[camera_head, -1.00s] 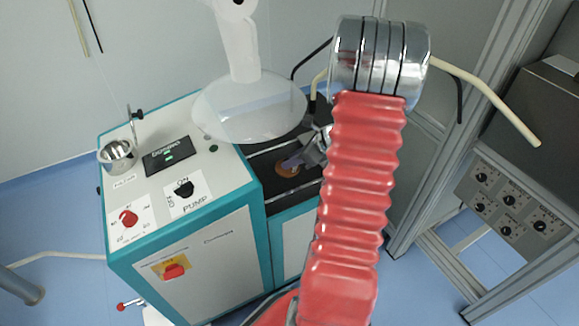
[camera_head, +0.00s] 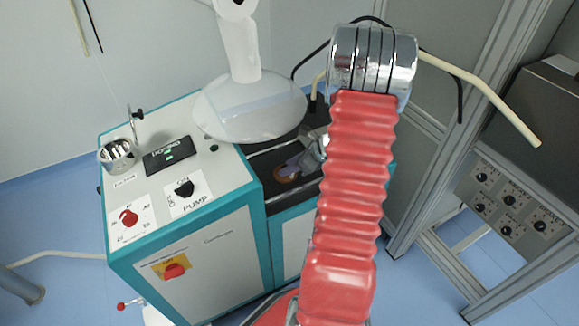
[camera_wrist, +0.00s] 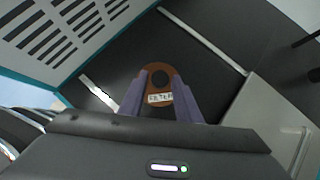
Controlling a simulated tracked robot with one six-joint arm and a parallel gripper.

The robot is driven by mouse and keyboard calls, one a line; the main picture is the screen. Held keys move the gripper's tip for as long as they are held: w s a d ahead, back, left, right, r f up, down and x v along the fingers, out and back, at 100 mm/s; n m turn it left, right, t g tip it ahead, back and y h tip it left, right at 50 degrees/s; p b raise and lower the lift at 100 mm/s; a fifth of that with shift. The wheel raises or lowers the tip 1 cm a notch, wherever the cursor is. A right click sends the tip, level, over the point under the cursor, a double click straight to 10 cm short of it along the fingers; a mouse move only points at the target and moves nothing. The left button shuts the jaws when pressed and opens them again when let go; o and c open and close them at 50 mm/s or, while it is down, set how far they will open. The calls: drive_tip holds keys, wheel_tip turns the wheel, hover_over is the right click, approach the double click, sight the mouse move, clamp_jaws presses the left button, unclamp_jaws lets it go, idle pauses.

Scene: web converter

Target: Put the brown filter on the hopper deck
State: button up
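In the head view my arm partly hides the recess. I cannot tell which surface is the hopper deck.
The teal and white machine (camera_head: 215,245) with knobs and a metal cup (camera_head: 118,155) stands left of the recess. A white lamp-like dome (camera_head: 250,105) hangs over the recess's back. A slotted white panel (camera_wrist: 62,40) is at upper left in the wrist view. A metal frame (camera_head: 425,130) stands right.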

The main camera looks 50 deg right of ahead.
drive_tip(key=shift+o, duration=1.1)
drive_tip(key=v, duration=1.2)
drive_tip(key=shift+s, duration=0.1)
